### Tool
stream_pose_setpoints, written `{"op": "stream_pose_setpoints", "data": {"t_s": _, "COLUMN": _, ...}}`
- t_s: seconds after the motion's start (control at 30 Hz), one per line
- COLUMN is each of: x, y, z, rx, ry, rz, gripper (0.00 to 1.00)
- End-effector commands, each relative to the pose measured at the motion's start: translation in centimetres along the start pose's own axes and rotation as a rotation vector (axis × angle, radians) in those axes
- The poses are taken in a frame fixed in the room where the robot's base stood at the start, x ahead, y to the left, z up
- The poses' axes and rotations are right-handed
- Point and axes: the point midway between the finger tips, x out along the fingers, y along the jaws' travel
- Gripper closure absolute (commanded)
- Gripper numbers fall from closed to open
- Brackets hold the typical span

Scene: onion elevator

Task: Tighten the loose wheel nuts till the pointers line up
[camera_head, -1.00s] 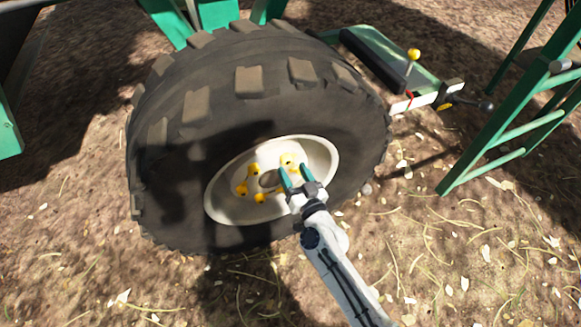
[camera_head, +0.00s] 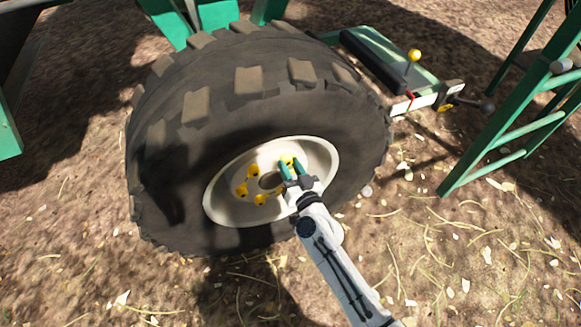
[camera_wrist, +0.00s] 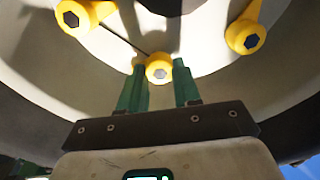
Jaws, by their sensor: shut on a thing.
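The big black tyre (camera_head: 330,115) stands upright with a cream wheel rim (camera_head: 222,205). Several yellow pointers sit on its wheel nuts around the hub; one (camera_head: 254,171) is upper left, one (camera_head: 241,189) at the left, one (camera_head: 260,199) lower. My gripper (camera_head: 289,166) is at the upper right nut and largely covers it. In the wrist view, my gripper's green fingers (camera_wrist: 159,85) are closed on either side of this yellow-capped nut (camera_wrist: 158,68). Its pointer direction is mostly hidden. Neighbouring nuts show at the upper left (camera_wrist: 72,18) and the right (camera_wrist: 245,38), with their pointers visible.
A green drawbar (camera_head: 385,62) with a yellow-knobbed lever (camera_head: 414,56) lies behind the tyre. A green ladder-like frame (camera_head: 515,130) stands at the right. The straw-strewn ground (camera_head: 470,265) at the lower right is clear.

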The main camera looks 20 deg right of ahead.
Motion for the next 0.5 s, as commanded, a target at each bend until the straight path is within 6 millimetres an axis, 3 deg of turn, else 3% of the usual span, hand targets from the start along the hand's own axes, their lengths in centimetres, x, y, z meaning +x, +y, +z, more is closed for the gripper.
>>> {"op": "stream_pose_setpoints", "data": {"t_s": 0.17, "x": -0.02, "y": -0.02, "z": 0.01, "rx": 0.000, "ry": 0.000, "rz": 0.000, "gripper": 0.98}}
{"op": "stream_pose_setpoints", "data": {"t_s": 0.5, "x": -0.02, "y": -0.02, "z": 0.01, "rx": 0.056, "ry": 0.000, "rz": 0.000, "gripper": 0.98}}
